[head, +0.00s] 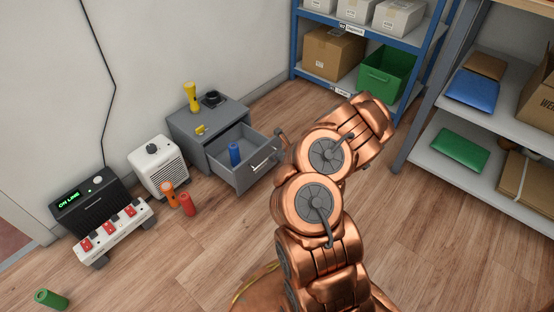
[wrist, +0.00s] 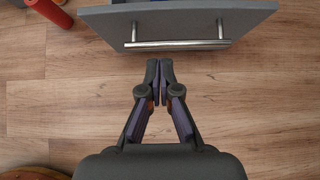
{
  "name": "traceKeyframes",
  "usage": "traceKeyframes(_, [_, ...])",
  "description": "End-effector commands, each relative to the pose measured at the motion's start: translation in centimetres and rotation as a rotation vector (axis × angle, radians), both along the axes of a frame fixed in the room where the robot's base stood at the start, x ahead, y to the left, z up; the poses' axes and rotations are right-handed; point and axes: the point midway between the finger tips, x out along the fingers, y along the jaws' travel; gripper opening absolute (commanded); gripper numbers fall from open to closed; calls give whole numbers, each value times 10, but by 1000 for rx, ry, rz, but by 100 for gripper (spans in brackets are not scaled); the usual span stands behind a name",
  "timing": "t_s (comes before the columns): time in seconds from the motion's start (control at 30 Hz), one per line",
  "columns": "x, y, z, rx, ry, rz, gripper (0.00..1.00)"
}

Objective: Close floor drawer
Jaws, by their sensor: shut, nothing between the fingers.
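The grey floor drawer (head: 243,158) is pulled open from a small grey cabinet (head: 205,137) standing on the floor by the wall. A blue cylinder (head: 234,153) stands inside it. The drawer's silver bar handle (wrist: 178,45) shows on its front panel in the wrist view. My gripper (wrist: 160,63) is shut and empty, its fingertips just in front of the handle and apart from it in the picture. In the head view the gripper is mostly hidden behind my copper arm, to the right of the drawer.
A white heater (head: 158,167), an orange bottle (head: 170,195) and a red cylinder (head: 187,204) stand left of the cabinet. Shelves (head: 440,110) stand at right. Wooden floor before the drawer is clear.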

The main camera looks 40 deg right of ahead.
Motion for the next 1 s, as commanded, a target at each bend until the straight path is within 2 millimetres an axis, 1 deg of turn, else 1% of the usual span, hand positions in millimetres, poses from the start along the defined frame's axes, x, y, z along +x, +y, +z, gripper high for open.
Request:
traceKeyframes(0.03, [5,2,-10,-2,3,4,0])
traceKeyframes(0.23, [26,7,-30,-4,0,5,0])
traceKeyframes(0.37, [42,12,-48,-3,1,6,0])
traceKeyframes(0.53, [62,16,-45,-2,0,5,0])
traceKeyframes(0.7, [74,17,-43,-2,0,2,0])
traceKeyframes(0.83, [79,19,-42,-3,-1,3,0])
traceKeyframes(1.0, [80,19,-41,-2,0,2,0])
